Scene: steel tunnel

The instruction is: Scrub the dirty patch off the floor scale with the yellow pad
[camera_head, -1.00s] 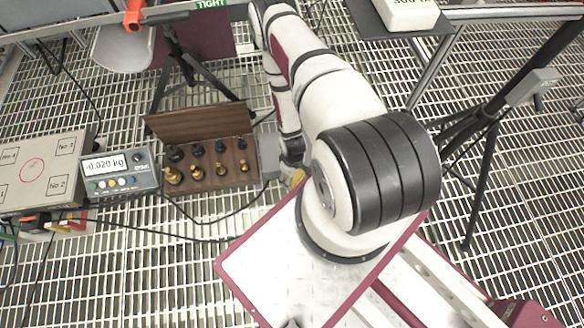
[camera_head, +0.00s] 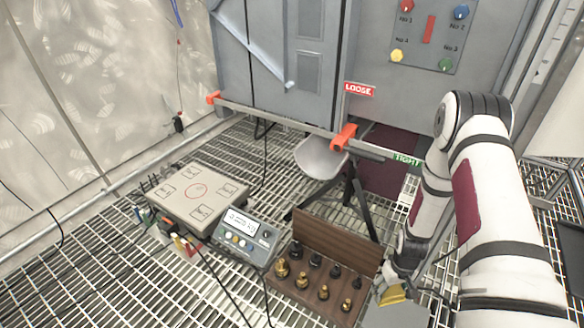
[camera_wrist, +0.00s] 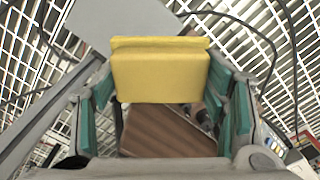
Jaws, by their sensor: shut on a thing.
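The floor scale (camera_head: 183,200) is a low grey platform left of centre in the head view, with numbered corner labels and a red circle in its middle. I cannot clearly make out a dirty patch on it. The yellow pad (camera_wrist: 160,75) is held between the green-lined fingers of my gripper (camera_wrist: 162,95) in the wrist view. The pad (camera_head: 392,295) also shows in the head view, at the lower right beside the weight box, well apart from the scale. My gripper is partly hidden there.
The scale's display unit (camera_head: 240,237) stands between the scale and the open wooden box (camera_head: 335,242) of weights. A tripod (camera_head: 352,198) with a grey scoop (camera_head: 320,158) stands behind. A rail (camera_head: 285,122) and grey cabinet lie farther back. Cables cross the grating.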

